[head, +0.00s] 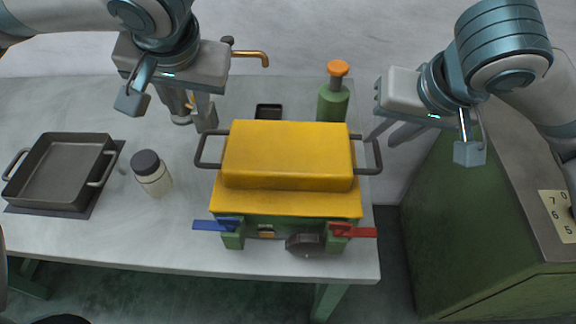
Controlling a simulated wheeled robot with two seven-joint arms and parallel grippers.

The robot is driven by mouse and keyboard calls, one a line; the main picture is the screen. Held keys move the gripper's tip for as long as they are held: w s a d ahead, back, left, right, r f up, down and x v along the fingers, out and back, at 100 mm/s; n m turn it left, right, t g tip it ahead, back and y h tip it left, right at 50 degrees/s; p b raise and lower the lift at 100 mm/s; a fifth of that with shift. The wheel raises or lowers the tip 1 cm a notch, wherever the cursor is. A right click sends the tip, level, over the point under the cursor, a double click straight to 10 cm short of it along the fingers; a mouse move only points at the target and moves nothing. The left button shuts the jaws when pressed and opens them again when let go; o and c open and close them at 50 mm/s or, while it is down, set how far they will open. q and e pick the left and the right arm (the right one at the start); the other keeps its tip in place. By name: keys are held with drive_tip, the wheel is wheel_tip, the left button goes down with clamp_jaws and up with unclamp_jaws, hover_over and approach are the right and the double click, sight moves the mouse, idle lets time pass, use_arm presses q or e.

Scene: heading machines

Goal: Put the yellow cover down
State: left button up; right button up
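The yellow cover (288,155) sits over the green machine (270,229) at the front right of the table. It has a dark loop handle on its left (207,151) and another on its right (372,155). My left gripper (194,122) is above and behind the left handle, its fingers apart and pointing down. My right gripper (391,134) is by the top of the right handle, its fingers also apart. I cannot tell whether either fingertip touches a handle. No handle is visibly clamped.
A blue lever (213,225) and a red lever (353,231) stick out at the machine's front. A dark-capped jar (152,173) and a dark pan (62,172) stand left. A green bottle with an orange top (335,92) stands behind. A green cabinet (475,220) is right.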

drive_tip(key=shift+r, duration=1.95)
